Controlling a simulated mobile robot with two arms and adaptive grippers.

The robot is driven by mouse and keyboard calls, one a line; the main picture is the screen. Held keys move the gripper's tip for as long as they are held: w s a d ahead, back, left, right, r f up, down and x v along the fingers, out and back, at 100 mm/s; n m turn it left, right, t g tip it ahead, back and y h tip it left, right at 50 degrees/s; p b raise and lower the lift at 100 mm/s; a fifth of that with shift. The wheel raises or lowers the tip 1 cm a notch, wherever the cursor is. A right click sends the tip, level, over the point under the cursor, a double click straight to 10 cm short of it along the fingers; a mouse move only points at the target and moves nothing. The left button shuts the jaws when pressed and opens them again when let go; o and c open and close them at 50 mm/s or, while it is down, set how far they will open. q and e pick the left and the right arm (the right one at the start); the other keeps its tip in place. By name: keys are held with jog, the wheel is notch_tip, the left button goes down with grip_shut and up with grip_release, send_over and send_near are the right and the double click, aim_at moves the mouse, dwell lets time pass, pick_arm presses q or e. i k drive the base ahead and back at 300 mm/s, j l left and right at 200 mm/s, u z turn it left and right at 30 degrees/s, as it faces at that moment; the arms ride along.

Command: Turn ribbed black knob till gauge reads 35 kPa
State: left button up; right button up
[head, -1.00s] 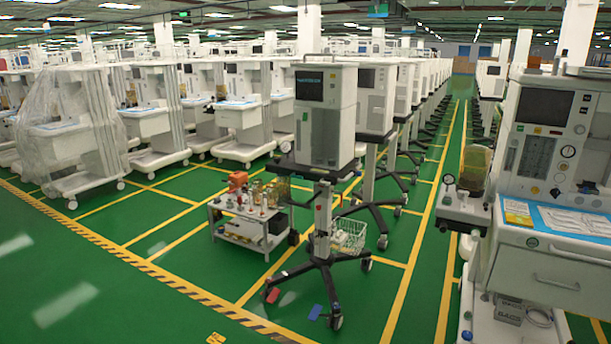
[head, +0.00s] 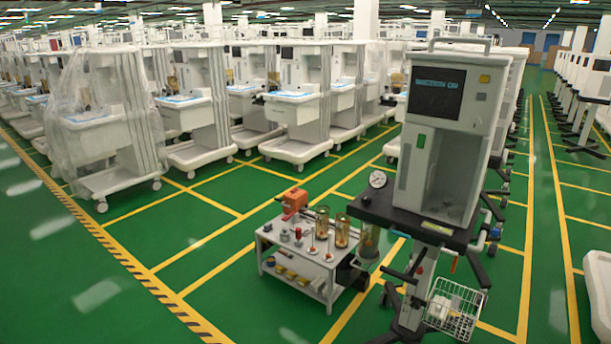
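A round white-faced gauge (head: 377,179) stands at the left edge of the black shelf (head: 400,217) under the tall grey-white machine (head: 448,135) in the head view. Its face is toward me, but its needle and numbers are too small to read. Dark parts sit just below the gauge against the black shelf. I cannot tell whether one of them is the ribbed black knob. Neither of my grippers shows in the head view.
A low white trolley (head: 335,275) with an orange device (head: 293,202) and amber jars (head: 342,230) stands left of the machine's stand. A white wire basket (head: 455,308) hangs low on the stand. Open green floor (head: 230,300) lies in front and left.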

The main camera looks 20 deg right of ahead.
aim_at(365, 200)
jog(key=i+j, duration=0.15)
jog(key=i, duration=0.55)
jog(key=i+j, duration=0.15)
jog(key=i, duration=0.55)
jog(key=i+j+z, duration=0.1)
jog(key=z, duration=0.35)
jog(key=i+j+z, duration=0.2)
jog(key=z, duration=0.2)
jog(key=i+j+z, duration=0.25)
jog(key=z, duration=0.2)
jog(key=i+j+z, duration=0.2)
jog(key=z, duration=0.2)
jog(key=k+j, duration=0.05)
